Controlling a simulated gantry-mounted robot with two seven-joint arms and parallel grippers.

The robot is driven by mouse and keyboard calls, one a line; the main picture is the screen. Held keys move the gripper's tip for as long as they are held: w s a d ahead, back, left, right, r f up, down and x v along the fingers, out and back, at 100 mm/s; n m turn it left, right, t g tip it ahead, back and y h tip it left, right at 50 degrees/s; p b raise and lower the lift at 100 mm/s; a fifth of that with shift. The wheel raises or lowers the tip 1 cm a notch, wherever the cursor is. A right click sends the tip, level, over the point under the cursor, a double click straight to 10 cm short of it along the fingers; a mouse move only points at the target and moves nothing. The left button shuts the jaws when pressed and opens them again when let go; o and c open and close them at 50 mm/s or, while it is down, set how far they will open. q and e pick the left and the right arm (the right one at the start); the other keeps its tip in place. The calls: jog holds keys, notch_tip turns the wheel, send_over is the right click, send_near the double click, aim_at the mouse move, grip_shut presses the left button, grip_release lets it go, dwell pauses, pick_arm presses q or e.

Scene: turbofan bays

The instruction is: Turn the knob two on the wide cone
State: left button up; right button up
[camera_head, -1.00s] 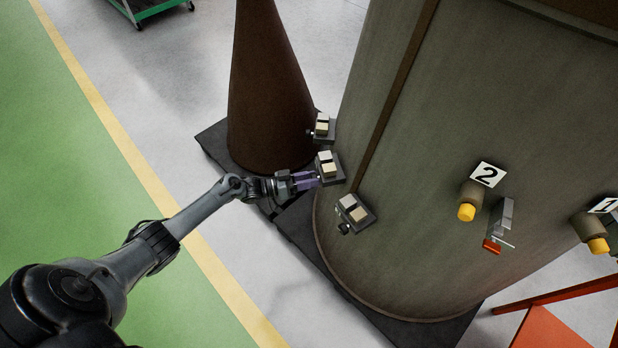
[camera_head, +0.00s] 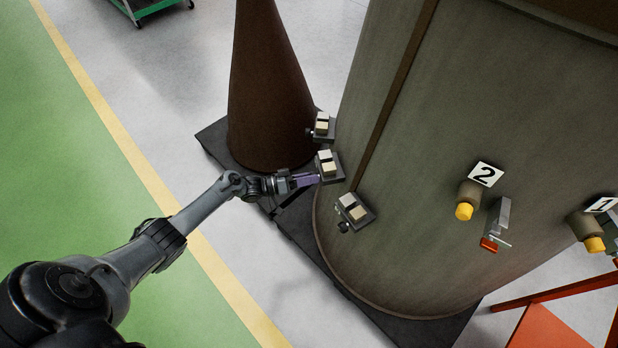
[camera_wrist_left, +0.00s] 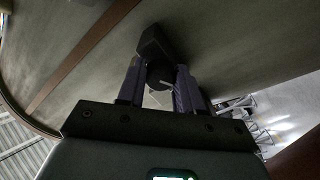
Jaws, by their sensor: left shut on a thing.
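The wide cone (camera_head: 450,110) is the large grey-brown body filling the right half of the head view. Three small dark boxes with cream tops sit along its left side; my left gripper (camera_head: 318,179) is at the middle box (camera_head: 330,168). In the left wrist view its purple fingers (camera_wrist_left: 160,88) stand on both sides of a dark round knob (camera_wrist_left: 158,72) on a dark block, shut on it. The numbers of these boxes cannot be read. A yellow-tipped part (camera_head: 465,211) under a "2" plate (camera_head: 486,174) is on the cone's front, far from the gripper. My right gripper is not in view.
A narrow brown cone (camera_head: 268,100) stands close behind my left gripper. Another dark box (camera_head: 352,209) is just below right of it. A lever with a red end (camera_head: 495,228) and a "1" plate (camera_head: 603,204) are further right. Open floor lies to the left.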

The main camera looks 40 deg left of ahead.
pick_arm(q)
jog(key=o, duration=1)
jog(key=shift+o, duration=0.2)
jog(key=shift+s, duration=0.1)
jog(key=p+v, duration=0.1)
jog(key=v, duration=0.9)
jog(key=shift+s+a, duration=0.25)
